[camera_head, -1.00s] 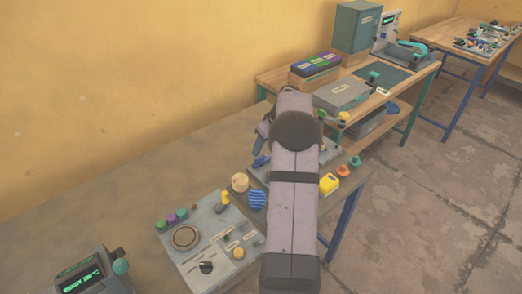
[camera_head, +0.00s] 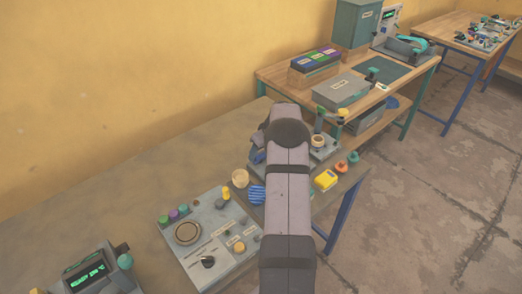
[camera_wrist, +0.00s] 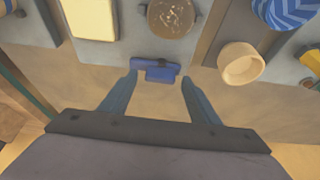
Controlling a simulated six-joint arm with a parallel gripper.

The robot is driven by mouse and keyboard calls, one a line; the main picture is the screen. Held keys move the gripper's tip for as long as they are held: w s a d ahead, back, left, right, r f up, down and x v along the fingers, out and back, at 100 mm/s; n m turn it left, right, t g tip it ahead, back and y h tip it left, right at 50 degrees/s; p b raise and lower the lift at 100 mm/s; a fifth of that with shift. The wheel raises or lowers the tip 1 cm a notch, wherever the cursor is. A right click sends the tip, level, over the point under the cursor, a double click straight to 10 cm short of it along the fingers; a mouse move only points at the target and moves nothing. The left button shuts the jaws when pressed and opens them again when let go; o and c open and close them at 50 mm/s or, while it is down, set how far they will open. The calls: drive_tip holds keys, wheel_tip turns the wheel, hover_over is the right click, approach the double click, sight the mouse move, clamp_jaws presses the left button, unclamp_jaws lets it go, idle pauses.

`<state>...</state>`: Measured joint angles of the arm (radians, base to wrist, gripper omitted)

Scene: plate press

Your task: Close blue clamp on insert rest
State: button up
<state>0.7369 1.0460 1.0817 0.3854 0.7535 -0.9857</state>
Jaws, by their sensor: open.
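The blue clamp (camera_wrist: 155,71) shows in the wrist view as a short blue bar at the edge of a grey plate. A round seat holding a brown, glossy disc (camera_wrist: 172,15) is on that plate just beyond it; I cannot tell whether this is the insert rest. My gripper (camera_wrist: 160,80) is open, with one blue finger on each side of the clamp. The fingertips are near its ends; I cannot tell whether they touch it. In the head view my arm hides most of this spot, and only a little blue shows beside it.
A cream ring (camera_wrist: 241,64) and a blue striped round thing (camera_wrist: 287,12) lie to the right in the wrist view. A pale yellow block (camera_wrist: 90,18) is at upper left.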

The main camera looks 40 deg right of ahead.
drive_tip(key=shift+c, duration=0.3)
drive_tip(key=c, duration=1)
drive_tip(key=shift+m, duration=0.3)
drive_tip(key=m+h, duration=0.1)
drive_tip(key=m, duration=0.3)
drive_tip(key=shift+a+g+h+b, duration=0.2)
drive_tip(key=shift+g+h+b, duration=0.1)
drive_tip(key=shift+h, duration=0.1)
drive_tip(key=m, duration=0.2)
drive_tip(key=m+h+b, duration=0.1)
drive_tip(key=shift+w+a+f+m+g, duration=0.1)
drive_tip(key=shift+f+m+g, duration=0.05)
drive_tip(key=shift+m+g, duration=0.2)
drive_tip(key=m+g+b, duration=0.1)
drive_tip(key=m+b, duration=0.1)
drive_tip(key=m+h+b, duration=0.1)
drive_tip(key=m+b, duration=0.1)
drive_tip(key=m, duration=0.1)
drive_tip(key=shift+w+a+m+g+h, duration=0.1)
drive_tip(key=shift+w+m+g+h, duration=0.1)
drive_tip(key=shift+m+g+h, duration=0.15)
drive_tip(key=shift+m+g, duration=0.8)
drive_tip(key=shift+m, duration=1.1)
